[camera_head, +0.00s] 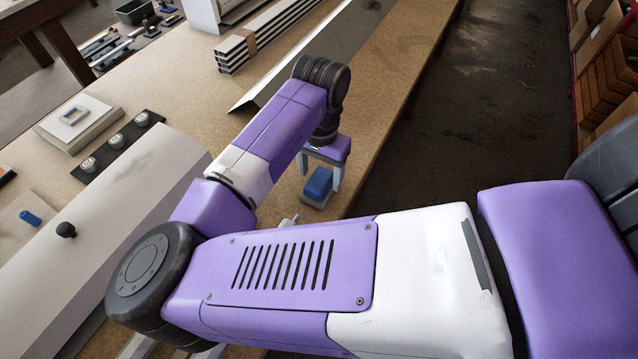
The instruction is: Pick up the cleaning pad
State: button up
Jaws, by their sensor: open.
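The cleaning pad (318,185) looks like a blue block with a pale grey layer under it. It lies on the brown workbench (395,75) near its right edge. My gripper (320,177) points down over the pad and is open. One pale finger shows to the left of the blue block and one to the right. I cannot tell whether either finger touches it. My wrist hides the area just behind the pad.
A grey metal sheet (338,45) and stacked white profiles (262,42) lie behind my arm. A long white shutter box (120,235), a black strip with round knobs (117,146) and a small blue cylinder (30,217) are at left. Dark floor lies right of the bench.

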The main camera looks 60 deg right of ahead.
aim_at(320, 177)
grip_shut()
jog(key=shift+r, duration=0.15)
notch_tip(320, 177, up, 20)
dwell(0.8)
